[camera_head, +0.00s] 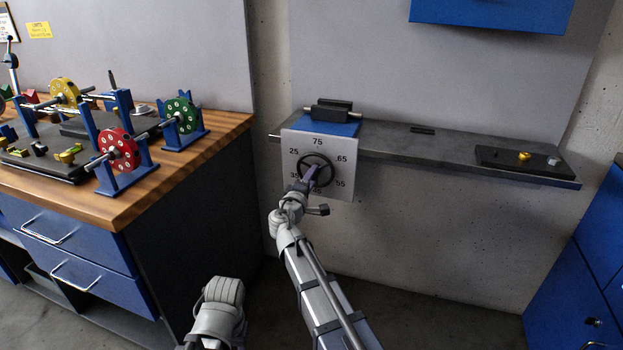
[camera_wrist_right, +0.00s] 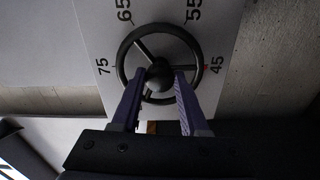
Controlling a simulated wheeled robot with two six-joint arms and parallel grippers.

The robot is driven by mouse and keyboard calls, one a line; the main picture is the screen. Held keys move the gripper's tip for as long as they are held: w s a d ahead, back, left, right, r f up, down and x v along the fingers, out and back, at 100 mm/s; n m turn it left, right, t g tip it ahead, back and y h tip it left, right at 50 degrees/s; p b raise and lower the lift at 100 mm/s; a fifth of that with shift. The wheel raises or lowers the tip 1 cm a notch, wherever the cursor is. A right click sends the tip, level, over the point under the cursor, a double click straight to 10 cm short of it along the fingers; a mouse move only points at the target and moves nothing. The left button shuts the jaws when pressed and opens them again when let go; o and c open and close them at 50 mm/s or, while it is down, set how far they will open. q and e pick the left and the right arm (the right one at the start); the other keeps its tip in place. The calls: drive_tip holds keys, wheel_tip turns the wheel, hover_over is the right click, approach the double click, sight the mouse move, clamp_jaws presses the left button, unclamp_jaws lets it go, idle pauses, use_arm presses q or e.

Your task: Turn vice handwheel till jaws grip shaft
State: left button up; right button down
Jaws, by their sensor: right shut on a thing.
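The vice's black handwheel (camera_head: 330,174) stands in front of a white dial plate (camera_head: 345,150) with numbers around it. In the right wrist view, the wheel (camera_wrist_right: 122,62) shows its spokes and round hub, and a small red mark lies near 45. My right gripper (camera_head: 311,176) is shut on the handwheel, its purple fingers (camera_wrist_right: 159,76) on either side of the hub. The dark vice jaws (camera_head: 330,110) sit on a blue body (camera_head: 343,128) above the dial. Light rod ends show beside the jaws; whether the jaws touch the shaft cannot be told. My left gripper is out of view.
A grey shelf (camera_head: 450,152) runs right from the vice, with a dark plate (camera_head: 510,163) carrying small parts. A wooden bench (camera_head: 135,203) at left holds coloured rotors on blue stands. Blue cabinets (camera_head: 590,270) stand at right. Open floor lies below the shelf.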

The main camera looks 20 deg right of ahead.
drive_tip(key=shift+f+m, duration=0.1)
drive_tip(key=shift+m, duration=3.5)
drive_tip(key=shift+s, duration=0.1)
drive_tip(key=shift+c, duration=2.1)
unclamp_jaws()
drive_tip(key=v, duration=0.7)
drive_tip(key=shift+s+a, duration=0.25)
drive_tip(key=shift+s, duration=0.05)
